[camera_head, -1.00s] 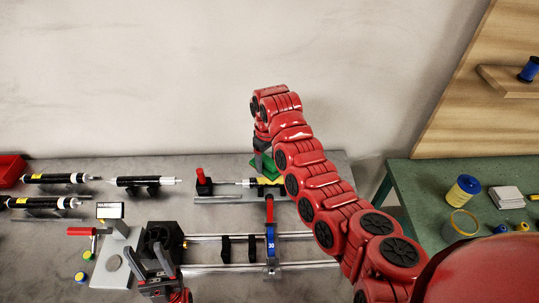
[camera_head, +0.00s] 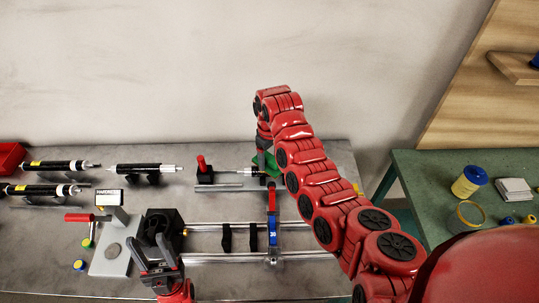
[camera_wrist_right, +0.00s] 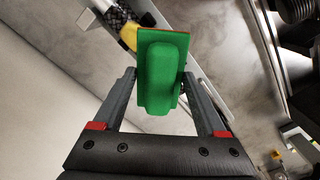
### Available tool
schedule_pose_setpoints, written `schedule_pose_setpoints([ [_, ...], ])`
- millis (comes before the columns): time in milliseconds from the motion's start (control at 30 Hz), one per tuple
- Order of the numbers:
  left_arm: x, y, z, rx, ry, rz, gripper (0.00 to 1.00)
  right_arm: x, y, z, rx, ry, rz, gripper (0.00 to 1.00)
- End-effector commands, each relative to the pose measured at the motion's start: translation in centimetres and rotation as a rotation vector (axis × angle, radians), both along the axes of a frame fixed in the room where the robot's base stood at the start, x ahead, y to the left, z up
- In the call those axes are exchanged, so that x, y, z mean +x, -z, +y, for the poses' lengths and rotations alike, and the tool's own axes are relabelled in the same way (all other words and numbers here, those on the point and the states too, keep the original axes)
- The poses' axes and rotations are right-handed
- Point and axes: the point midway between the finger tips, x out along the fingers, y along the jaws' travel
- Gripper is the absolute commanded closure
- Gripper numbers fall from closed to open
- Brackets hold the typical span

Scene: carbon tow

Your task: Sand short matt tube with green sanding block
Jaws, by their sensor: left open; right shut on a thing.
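My right gripper (camera_wrist_right: 160,76) is shut on the green sanding block (camera_wrist_right: 161,70), which has a thin orange-brown edge along its far face. I cannot tell whether block and tube touch. My left gripper (camera_head: 153,252) is open and empty, in front of the black boxy unit at the rails.
Black-and-white tubes (camera_head: 145,169) rest on stands at the left. Two rails with a blue-and-red clamp (camera_head: 272,232) run across the front middle. A grey plate (camera_head: 112,250) lies beside the left gripper. A green table (camera_head: 420,180) with a yellow spool (camera_head: 469,182) stands at the right.

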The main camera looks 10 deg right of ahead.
Motion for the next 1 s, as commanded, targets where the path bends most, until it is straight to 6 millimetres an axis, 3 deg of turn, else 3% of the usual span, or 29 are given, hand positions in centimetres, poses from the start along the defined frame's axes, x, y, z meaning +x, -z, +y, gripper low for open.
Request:
schedule_pose_setpoints([
  [1000,0.0,0.6,0.0,0.0,0.0,0.0,0.5,0.0,1.2,0.0,-0.001,0.0,0.001,0.79],
])
